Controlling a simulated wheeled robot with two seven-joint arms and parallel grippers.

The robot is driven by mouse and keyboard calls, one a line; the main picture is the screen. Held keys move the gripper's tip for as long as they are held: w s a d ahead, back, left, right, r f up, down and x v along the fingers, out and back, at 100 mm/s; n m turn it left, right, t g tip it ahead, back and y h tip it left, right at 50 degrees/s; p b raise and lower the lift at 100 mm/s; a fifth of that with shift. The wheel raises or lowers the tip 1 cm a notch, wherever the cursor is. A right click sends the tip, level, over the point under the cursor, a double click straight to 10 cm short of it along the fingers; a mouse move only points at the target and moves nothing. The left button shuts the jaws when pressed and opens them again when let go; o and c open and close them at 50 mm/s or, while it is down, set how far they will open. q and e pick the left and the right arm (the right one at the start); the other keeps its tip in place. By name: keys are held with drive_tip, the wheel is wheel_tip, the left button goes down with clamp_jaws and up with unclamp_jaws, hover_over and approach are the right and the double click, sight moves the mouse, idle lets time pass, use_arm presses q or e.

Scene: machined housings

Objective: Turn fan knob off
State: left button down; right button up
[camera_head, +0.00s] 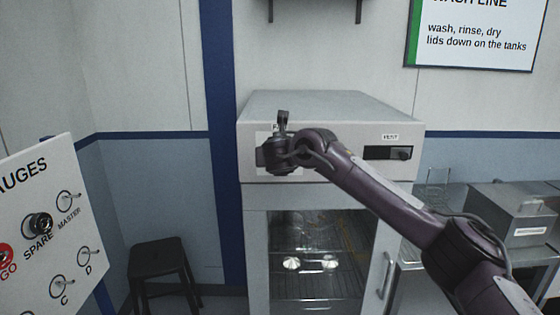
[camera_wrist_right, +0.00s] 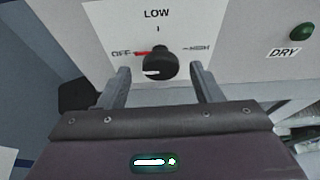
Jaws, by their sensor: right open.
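In the right wrist view, the fan knob (camera_wrist_right: 160,62) is a round black knob on a white plate marked OFF at left, LOW at top and HIGH at right. A red mark lies beside OFF. A short white line shows on the knob's lower left; I cannot tell which setting it marks. My right gripper (camera_wrist_right: 160,70) is open, with one finger on each side of the knob and gaps between. In the head view my right gripper (camera_head: 283,122) is at the cabinet's upper left front, hiding the knob. My left gripper is not in view.
The cabinet (camera_head: 330,105) has a VENT slot control (camera_head: 388,153) at right and a glass door (camera_head: 320,260) below. A green DRY button (camera_wrist_right: 301,31) sits right of the knob plate. A gauge board (camera_head: 40,225), stool (camera_head: 160,250) and metal box (camera_head: 510,210) stand around.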

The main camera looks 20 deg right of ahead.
drive_tip(key=b+v, duration=0.1)
drive_tip(key=v, duration=0.5)
drive_tip(key=shift+s, duration=0.1)
